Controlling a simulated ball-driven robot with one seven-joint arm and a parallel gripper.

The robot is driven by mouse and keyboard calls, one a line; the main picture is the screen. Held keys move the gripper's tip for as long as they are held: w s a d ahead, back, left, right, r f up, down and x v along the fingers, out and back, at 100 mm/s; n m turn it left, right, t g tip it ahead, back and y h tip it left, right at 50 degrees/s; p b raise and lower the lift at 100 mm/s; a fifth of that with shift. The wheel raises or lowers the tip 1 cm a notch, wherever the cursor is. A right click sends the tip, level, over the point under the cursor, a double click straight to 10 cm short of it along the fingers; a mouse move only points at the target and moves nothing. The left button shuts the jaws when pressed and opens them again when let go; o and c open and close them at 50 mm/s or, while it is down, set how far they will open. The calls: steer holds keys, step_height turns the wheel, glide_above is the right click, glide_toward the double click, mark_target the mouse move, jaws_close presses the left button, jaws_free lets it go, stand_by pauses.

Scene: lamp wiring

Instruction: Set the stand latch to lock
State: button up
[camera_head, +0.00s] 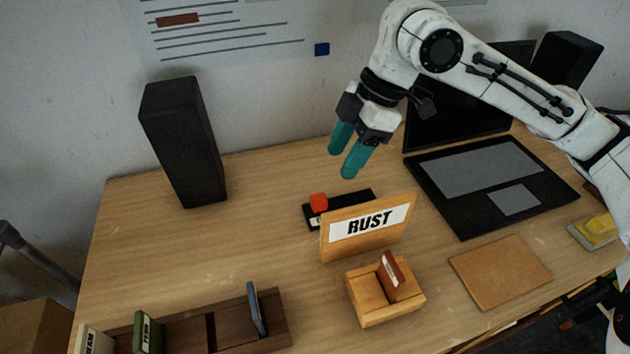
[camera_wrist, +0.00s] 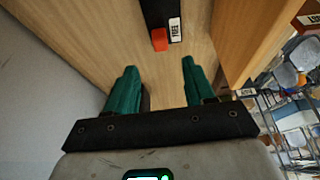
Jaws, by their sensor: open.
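The stand latch is a black strip (camera_head: 350,204) on the desk just behind the wooden stand with the RUST sign (camera_head: 367,224). Its red knob (camera_head: 318,203) is at the left end in the head view. In the wrist view the red knob (camera_wrist: 159,40) sits at the strip's near end, beside a white label reading FREE (camera_wrist: 175,29). The LOCK marking is not readable. My gripper (camera_head: 342,162) is open and empty, in the air above and behind the latch. In the wrist view its teal fingers (camera_wrist: 159,70) are apart, with the knob beyond their tips.
A wooden box with a brown card (camera_head: 391,274) stands in front of the sign. A dark rack (camera_head: 190,334) with upright cards is at front left. A speaker (camera_head: 181,140) is at back left, a laptop (camera_head: 478,175) at right. A brown board (camera_head: 500,272) lies at front right.

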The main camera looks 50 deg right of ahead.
mark_target(321, 196)
steer(key=x, duration=1)
steer(key=shift+w+a+p, duration=0.15)
steer(key=shift+a+p, duration=0.05)
steer(key=shift+p, duration=0.1)
steer(key=shift+c, duration=0.5)
jaws_close()
steer(key=shift+d, duration=0.1)
